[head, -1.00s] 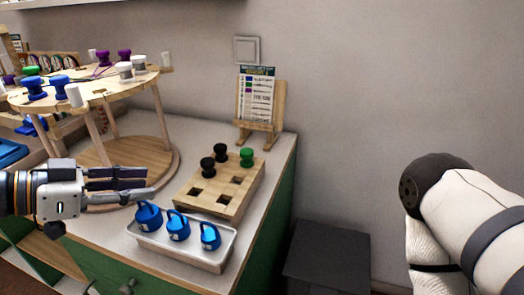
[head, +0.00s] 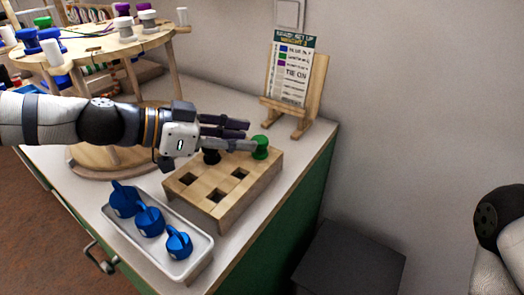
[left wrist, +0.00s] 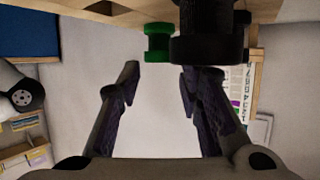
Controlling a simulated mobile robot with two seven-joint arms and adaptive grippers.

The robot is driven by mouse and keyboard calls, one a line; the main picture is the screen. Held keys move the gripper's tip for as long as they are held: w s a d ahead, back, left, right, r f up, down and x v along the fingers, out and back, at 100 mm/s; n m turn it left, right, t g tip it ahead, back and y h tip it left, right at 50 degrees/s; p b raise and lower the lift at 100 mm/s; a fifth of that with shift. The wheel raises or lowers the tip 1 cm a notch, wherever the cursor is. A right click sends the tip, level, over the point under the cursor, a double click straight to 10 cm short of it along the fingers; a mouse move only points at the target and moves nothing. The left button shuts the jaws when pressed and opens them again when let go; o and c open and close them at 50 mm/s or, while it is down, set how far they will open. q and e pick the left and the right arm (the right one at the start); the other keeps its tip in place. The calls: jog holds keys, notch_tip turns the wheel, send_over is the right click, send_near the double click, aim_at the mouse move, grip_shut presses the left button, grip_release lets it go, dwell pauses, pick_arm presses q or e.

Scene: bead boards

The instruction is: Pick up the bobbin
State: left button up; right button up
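The wooden block (head: 240,195) with square holes holds a green bobbin (head: 260,147) at its back right corner and a black bobbin (head: 211,157) at its back left. My left gripper (head: 247,134) is at the block's back edge and partly covers the bobbins; a second black bobbin is hidden in the head view. In the left wrist view my left gripper (left wrist: 158,82) has its fingers apart with nothing clearly between them. The green bobbin (left wrist: 158,43) and a large black bobbin (left wrist: 208,45) hang inverted beyond the fingertips. My right gripper is out of view.
A white tray (head: 200,262) with blue cup-like pieces stands in front of the block. A round wooden stand (head: 88,50) with bobbins is at the left. A card on a wooden easel (head: 312,100) stands behind. A dark box (head: 350,262) is below at the right.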

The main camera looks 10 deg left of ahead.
aim_at(261, 138)
pick_arm(q)
jog(key=x, duration=0.4)
jog(key=shift+w+d+f+b, duration=0.15)
jog(key=shift+d+b, duration=0.05)
jog(key=shift+b, duration=0.1)
grip_shut()
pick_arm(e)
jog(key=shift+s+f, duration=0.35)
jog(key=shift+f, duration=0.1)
pick_arm(q)
jog(key=shift+r, duration=0.2)
jog(key=r, duration=0.1)
jog(key=r+p, duration=0.1)
jog(key=r, duration=0.2)
jog(key=shift+s+r, duration=0.35)
jog(key=shift+s, duration=0.05)
jog(key=s+r+p, duration=0.4)
jog(key=s+r, duration=0.4)
jog(key=s, duration=0.5)
jog(key=shift+a, duration=0.25)
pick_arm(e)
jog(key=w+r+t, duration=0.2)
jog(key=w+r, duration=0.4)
